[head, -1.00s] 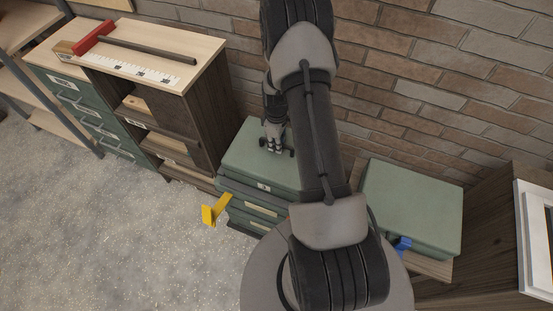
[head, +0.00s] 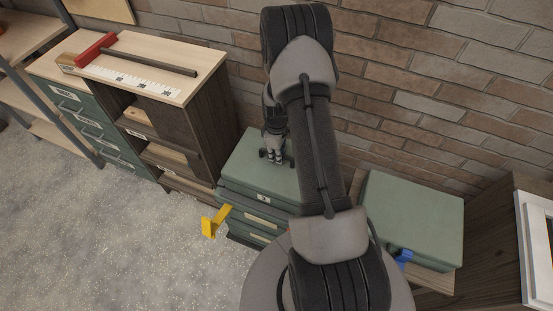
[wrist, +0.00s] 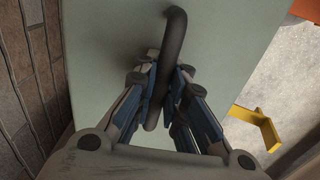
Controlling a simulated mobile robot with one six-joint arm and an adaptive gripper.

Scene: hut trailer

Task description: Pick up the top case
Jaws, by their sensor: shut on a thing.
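The top case is flat and green (head: 243,167), and it lies on a stack of dark green cases or drawers below it. It has a dark curved handle on its top face, seen in the wrist view (wrist: 176,40). My gripper (head: 273,156) is over the case's top. In the wrist view my gripper (wrist: 163,78) has its fingers on both sides of the handle, shut on it. My arm hides the right part of the case in the head view. I see no clear gap beneath the case.
A yellow bracket (head: 211,223) sticks out at the stack's front left. A wooden shelf unit (head: 205,110) with a red-headed tool (head: 95,50) on top stands left. Another green case (head: 415,215) lies right. A brick wall (head: 430,90) is behind; open floor (head: 110,235) is front left.

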